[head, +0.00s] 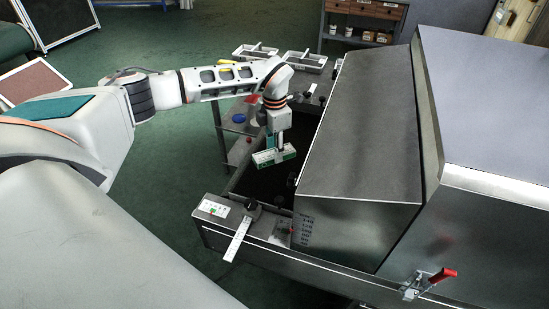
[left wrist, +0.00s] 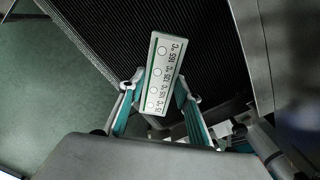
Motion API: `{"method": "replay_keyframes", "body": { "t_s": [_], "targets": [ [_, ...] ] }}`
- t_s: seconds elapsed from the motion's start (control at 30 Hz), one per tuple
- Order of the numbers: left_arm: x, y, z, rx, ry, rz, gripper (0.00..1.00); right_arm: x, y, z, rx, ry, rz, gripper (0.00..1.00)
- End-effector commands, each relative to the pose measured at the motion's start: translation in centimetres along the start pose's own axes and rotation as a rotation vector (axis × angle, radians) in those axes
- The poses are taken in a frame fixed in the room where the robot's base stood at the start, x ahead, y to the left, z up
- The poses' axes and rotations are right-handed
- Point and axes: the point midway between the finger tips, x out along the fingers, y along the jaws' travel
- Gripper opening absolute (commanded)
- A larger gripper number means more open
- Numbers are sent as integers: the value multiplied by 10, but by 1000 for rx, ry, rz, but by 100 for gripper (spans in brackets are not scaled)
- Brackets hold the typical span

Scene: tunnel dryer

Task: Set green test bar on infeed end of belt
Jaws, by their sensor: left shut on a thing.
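The green test bar (head: 266,158) has a white face and green edges. In the left wrist view the bar (left wrist: 164,66) shows circles and temperature marks up to 165 °C. My left gripper (head: 279,147) is shut on it, with the fingers (left wrist: 160,92) on either side of the bar. The dark ribbed belt (left wrist: 205,28) lies behind the bar in the left wrist view. In the head view the bar is over the dark opening at the belt's open end, left of the hood. I cannot tell whether it touches the belt. My right gripper is not in view.
The grey dryer hood (head: 365,135) stands right of the gripper. A white ruler-like strip (head: 238,240) and a black knob (head: 252,206) sit at the near frame edge. A red-handled clamp (head: 428,281) is at lower right. Grey trays (head: 300,60) stand at the back.

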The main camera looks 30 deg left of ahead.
Motion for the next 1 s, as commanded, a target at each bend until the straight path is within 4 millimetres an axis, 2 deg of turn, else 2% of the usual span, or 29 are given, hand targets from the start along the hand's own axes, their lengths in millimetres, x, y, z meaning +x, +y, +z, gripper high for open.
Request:
{"method": "replay_keyframes", "body": {
  "t_s": [0.2, 0.27, 0.67, 0.7, 0.73, 1.0],
  "targets": [
    [32, -1, -1, 0, 3, -2, 9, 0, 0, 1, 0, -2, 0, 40],
    [37, -1, 0, -1, 2, -1, 9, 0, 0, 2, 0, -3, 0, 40],
    [42, 0, 0, 0, 1, 0, 9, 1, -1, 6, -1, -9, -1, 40],
    [41, 0, 0, 0, 1, 0, 43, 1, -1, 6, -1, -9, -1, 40],
    [41, 0, -1, 0, 1, 0, 50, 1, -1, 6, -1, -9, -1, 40],
    [41, 0, -1, 0, 1, 0, 50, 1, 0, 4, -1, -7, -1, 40]
  ]
}}
